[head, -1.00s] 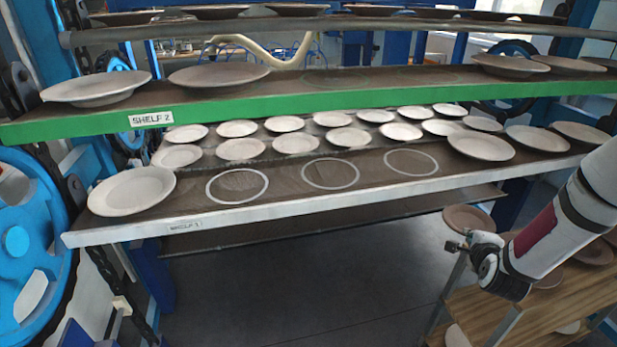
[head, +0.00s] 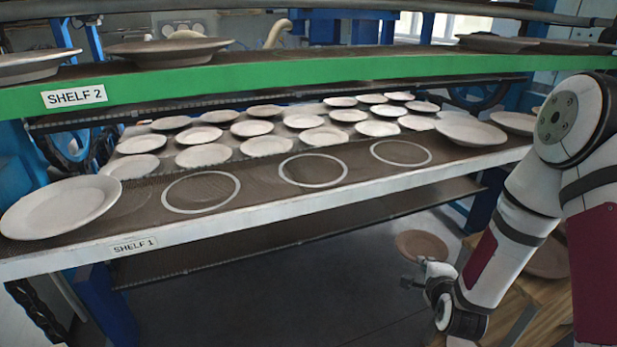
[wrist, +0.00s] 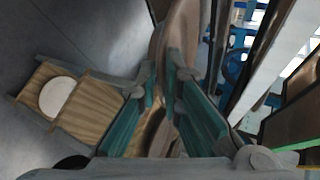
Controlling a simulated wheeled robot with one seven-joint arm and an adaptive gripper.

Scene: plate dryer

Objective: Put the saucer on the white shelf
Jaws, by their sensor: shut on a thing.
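A brown saucer (head: 422,246) is held at the end of my arm, below and in front of the white shelf. My gripper (head: 413,277) is shut on it. In the wrist view the saucer (wrist: 183,32) stands edge-on between the two teal fingers (wrist: 165,80). The white shelf (head: 250,216), labelled SHELF 1, has a white front edge and a dark mesh top. Three empty white rings lie on it, the middle one (head: 313,184) between the other two. A pale plate (head: 60,208) sits at its left end.
The green-edged SHELF 2 (head: 300,76) hangs over the white shelf and bears plates. Several small saucers stand in rows behind the rings. A pale plate (head: 470,131) lies right of them. A wooden rack (wrist: 100,105) with a white saucer (wrist: 57,97) is low beside my gripper.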

